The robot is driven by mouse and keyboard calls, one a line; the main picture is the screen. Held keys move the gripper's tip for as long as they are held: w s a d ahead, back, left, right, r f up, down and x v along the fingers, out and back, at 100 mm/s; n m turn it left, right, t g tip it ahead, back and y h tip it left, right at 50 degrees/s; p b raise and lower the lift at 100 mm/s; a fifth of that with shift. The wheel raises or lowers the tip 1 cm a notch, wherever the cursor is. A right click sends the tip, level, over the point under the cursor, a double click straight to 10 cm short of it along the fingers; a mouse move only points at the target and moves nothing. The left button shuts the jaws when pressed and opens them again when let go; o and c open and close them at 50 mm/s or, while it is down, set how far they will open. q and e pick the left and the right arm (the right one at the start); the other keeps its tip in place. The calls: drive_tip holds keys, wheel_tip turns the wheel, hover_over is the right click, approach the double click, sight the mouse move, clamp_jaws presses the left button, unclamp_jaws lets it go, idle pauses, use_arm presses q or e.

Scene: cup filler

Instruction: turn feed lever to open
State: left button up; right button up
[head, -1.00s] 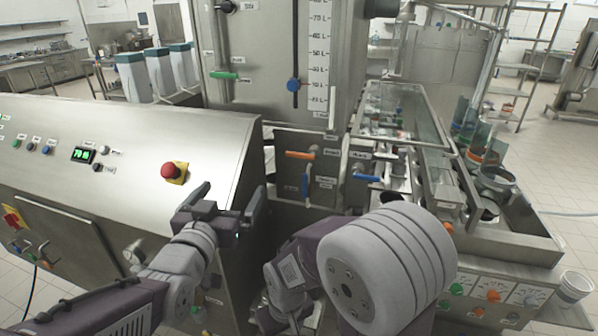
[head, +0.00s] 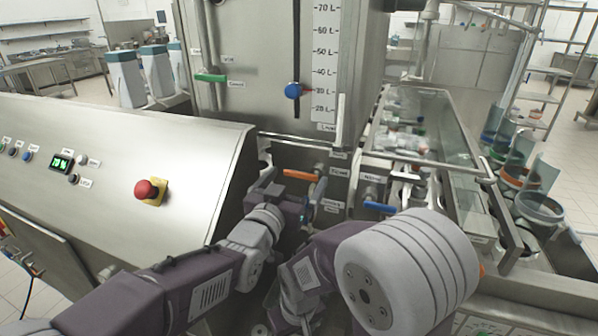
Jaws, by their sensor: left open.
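Several valve levers show on the machine front, and I cannot read which label says feed. An orange lever (head: 300,175) lies level under the tank. A blue lever (head: 380,208) lies level to its right. An upright blue lever below the orange one is now mostly hidden by my left gripper. My left gripper (head: 296,187) is open, just in front of and below the orange lever. I cannot tell whether it touches a lever. A green lever (head: 210,77) lies level on the pipe at upper left. My right gripper is out of view; only my right arm shows.
The control panel (head: 110,150) with a red stop button (head: 146,190) is at left. The tank (head: 255,60) with a blue knob (head: 293,91) rises behind the levers. A glass-covered conveyor (head: 420,125) runs at right. My right arm blocks the lower middle.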

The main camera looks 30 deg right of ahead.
use_arm(q)
drive_tip(key=shift+x, duration=0.9)
drive_tip(key=shift+r, duration=0.1)
